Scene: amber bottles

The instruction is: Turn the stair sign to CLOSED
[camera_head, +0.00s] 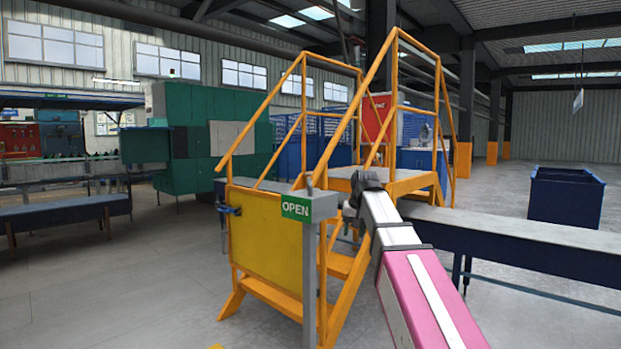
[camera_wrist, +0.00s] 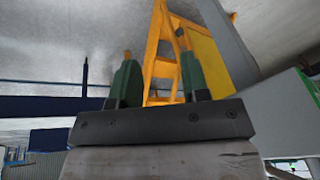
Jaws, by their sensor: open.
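The stair sign (camera_head: 296,208) is a small green plate with white letters that read OPEN. It sits at the top of a grey post (camera_head: 310,265) in front of the orange stairs. My gripper (camera_head: 351,208) is just right of the sign in the head view, apart from it and at about its height. In the wrist view my gripper (camera_wrist: 158,75) shows two green fingers spread apart with nothing between them. A grey-green panel with a bright green edge (camera_wrist: 309,88), likely the sign, is at the right there, outside the fingers.
A long grey conveyor (camera_head: 520,240) runs to the right. Open floor (camera_head: 120,290) lies to the left.

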